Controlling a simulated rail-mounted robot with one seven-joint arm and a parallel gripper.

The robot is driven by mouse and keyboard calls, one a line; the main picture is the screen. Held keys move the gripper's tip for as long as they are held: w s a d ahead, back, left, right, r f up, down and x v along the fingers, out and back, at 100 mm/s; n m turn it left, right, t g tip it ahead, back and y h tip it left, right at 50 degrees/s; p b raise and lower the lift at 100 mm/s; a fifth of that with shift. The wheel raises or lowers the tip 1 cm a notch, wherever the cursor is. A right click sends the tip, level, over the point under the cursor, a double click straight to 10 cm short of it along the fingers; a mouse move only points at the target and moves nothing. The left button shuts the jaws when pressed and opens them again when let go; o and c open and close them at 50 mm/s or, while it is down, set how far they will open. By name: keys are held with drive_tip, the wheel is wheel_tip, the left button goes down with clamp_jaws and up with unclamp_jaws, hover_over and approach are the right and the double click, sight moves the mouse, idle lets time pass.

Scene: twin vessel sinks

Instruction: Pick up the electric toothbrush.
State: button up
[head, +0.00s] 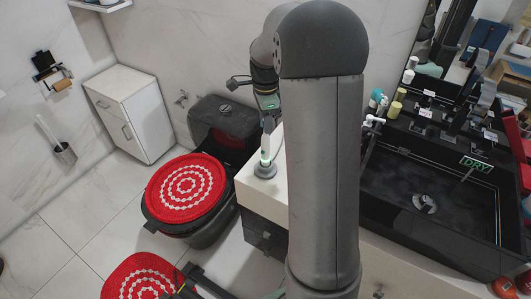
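The electric toothbrush (266,147) looks like a slim white and grey upright handle with a green band near its foot. It stands on a round grey base (265,170) at the left end of the white counter (258,192), in the head view. My gripper (268,108) points down right above the toothbrush, at its upper end. The fingertips are small and overlap the brush's top, so I cannot tell whether they are apart, touching or closed on it. My large grey arm hides the counter to the right of the brush.
A black toilet with a red patterned lid cover (187,187) is left of the counter. A white cabinet (131,112) stands behind it.

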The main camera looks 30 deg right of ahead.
sight(266, 145)
drive_tip(key=shift+f, duration=1.25)
clamp_jaws()
drive_tip(key=shift+r, duration=0.1)
